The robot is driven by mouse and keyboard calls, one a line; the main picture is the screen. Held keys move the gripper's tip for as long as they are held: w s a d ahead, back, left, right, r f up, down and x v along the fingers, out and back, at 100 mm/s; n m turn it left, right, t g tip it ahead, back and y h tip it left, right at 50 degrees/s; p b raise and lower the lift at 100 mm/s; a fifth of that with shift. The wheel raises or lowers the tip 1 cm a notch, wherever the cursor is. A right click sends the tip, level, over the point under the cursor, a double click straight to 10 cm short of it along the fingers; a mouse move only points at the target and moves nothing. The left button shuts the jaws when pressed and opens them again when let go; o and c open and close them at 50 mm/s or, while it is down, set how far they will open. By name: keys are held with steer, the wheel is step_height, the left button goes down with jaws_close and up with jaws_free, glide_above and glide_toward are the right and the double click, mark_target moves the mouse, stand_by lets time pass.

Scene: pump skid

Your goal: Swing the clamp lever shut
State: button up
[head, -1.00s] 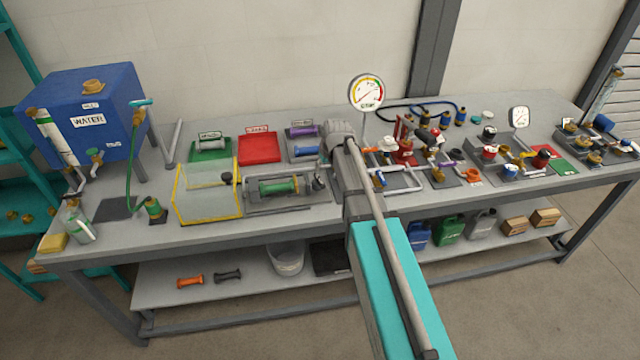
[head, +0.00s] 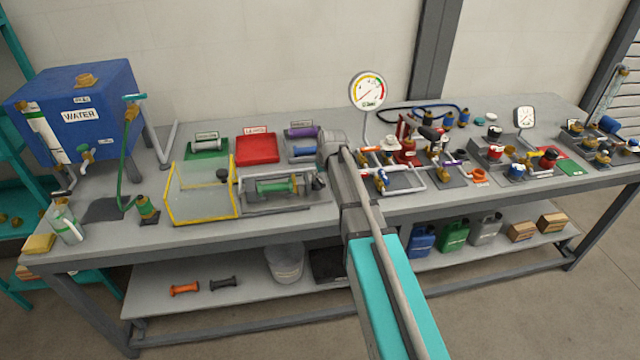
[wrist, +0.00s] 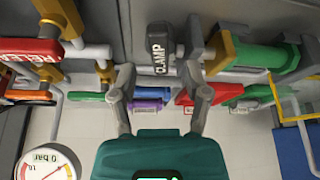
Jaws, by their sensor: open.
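The clamp lever (wrist: 158,52), a dark grey handle marked CLAMP, points toward my gripper in the wrist view. It stands beside a fixture holding a green cylinder with brass ends (wrist: 245,54). In the head view this green cylinder (head: 274,187) lies in its grey cradle, with the small dark lever (head: 319,182) at its right end, partly hidden by my arm. My gripper (wrist: 164,88) is open in the wrist view, one finger on each side below the lever's end. I see no clear contact. In the head view my arm hides the fingers.
A clear guard with yellow edges (head: 174,220) stands left of the fixture. Red relief parts (wrist: 32,52) and pipes are close to my gripper on the left in the wrist view. A gauge (head: 368,91) rises behind my arm. Trays with cylinders lie behind the fixture.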

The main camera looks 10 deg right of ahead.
steer(key=shift+b+x, duration=0.8)
steer(key=shift+x, duration=0.35)
jaws_close()
